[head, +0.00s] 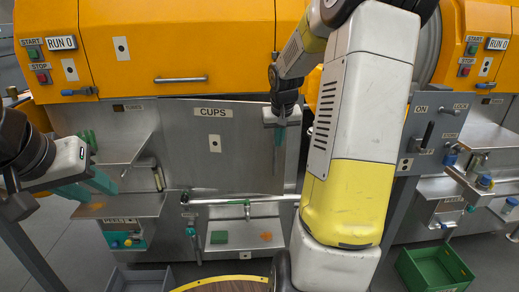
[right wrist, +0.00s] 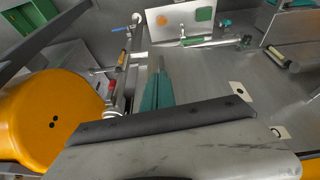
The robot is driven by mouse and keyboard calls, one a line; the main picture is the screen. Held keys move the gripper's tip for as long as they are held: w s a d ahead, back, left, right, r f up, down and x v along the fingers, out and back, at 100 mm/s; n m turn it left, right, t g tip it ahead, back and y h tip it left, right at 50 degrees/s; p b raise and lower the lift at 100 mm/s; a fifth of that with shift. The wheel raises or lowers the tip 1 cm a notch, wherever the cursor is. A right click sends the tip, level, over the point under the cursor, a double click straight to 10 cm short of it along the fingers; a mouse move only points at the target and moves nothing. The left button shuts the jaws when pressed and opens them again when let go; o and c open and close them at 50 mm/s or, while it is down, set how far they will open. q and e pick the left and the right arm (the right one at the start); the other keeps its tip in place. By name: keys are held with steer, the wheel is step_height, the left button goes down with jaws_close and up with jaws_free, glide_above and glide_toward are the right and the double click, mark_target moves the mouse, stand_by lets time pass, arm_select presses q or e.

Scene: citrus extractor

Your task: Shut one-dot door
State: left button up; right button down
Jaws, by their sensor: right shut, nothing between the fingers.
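A steel panel labelled CUPS (head: 240,172) stands at the middle of the machine, with a small dot plate (head: 215,144); its dots are too small to count surely. Whether the panel is ajar is unclear. My right gripper (head: 278,155) points down at the panel's right edge, its teal fingers together and empty. These fingers also show in the right wrist view (right wrist: 154,88), beside a steel surface with a white plate (right wrist: 238,91). Contact cannot be told. My left gripper (head: 88,187) is at the left, fingers apart and empty, before a steel shelf.
An orange cover (head: 180,40) with a bar handle (head: 181,79) and its own dot plate (head: 121,49) is above the panel. A horizontal rail (head: 240,201) and a tray with a green square (head: 220,237) lie below. A green crate (head: 430,268) stands at lower right.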

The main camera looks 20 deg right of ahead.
mark_target(275, 152)
steer(key=shift+m, duration=0.6)
steer(key=shift+w+d+f, duration=0.35)
steer(key=shift+w+f, duration=0.85)
steer(key=shift+f, duration=0.35)
steer(key=shift+w+d+f, duration=0.35)
steer(key=shift+w+f, duration=0.85)
steer(key=shift+f, duration=0.4)
steer(key=shift+w+d+f, duration=0.35)
steer(key=shift+w+f, duration=0.85)
steer(key=shift+f, duration=0.35)
